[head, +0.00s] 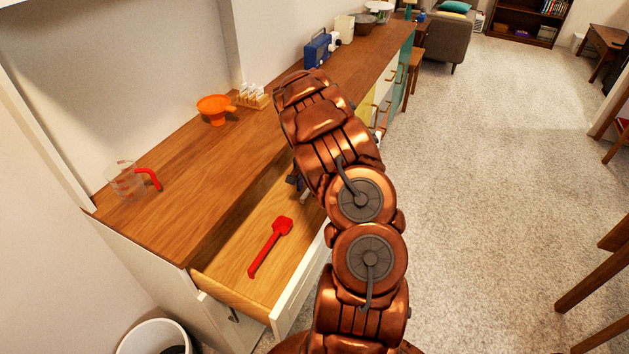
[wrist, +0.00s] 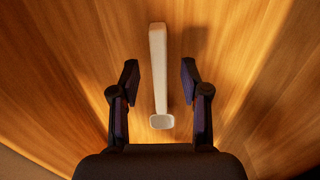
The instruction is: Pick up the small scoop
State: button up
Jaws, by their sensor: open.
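A small off-white scoop (wrist: 158,70) lies on a wooden surface in the wrist view, its handle pointing away and its little bowl nearest me. My gripper (wrist: 159,78) is open, with one dark finger on each side of the scoop and a gap on both sides. In the head view my gripper (head: 297,183) shows only partly, at the far part of the open drawer (head: 240,280), mostly behind my copper arm. The off-white scoop is hidden there.
A red long-handled utensil (head: 270,247) lies in the drawer's near part. On the counter (head: 185,185) stand a measuring cup (head: 127,180) with a red handle, an orange bowl-like item (head: 215,108), a small rack (head: 252,97) and a blue radio (head: 318,49). A bin (head: 155,338) stands below.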

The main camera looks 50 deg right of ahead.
jog(key=shift+f, duration=0.4)
grip_shut()
dwell(0.4)
